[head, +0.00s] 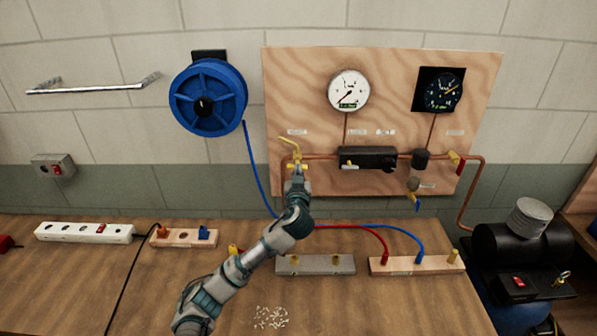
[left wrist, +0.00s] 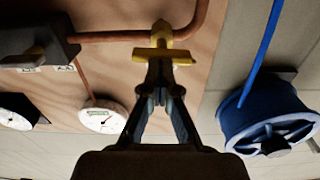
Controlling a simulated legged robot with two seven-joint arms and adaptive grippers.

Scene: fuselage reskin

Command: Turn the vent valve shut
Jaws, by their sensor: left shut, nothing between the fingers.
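A yellow valve (head: 291,148) sits at the left end of the copper pipe on the plywood panel. Its lever slants, and a short yellow crossbar is below it. The valve also shows upside down in the left wrist view (left wrist: 162,54). My left gripper (head: 297,174) is just below the crossbar. In the left wrist view my gripper (left wrist: 160,88) is shut and empty, its tips at or very near the crossbar; I cannot tell if they touch. A red-and-yellow valve (head: 456,161) and a blue-handled valve (head: 415,199) are further right. The labels are too small to read. My right gripper is out of view.
A white gauge (head: 348,90) and a dark gauge (head: 441,91) are on the panel (head: 290,85). A blue hose reel (head: 208,97) hangs left of it.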

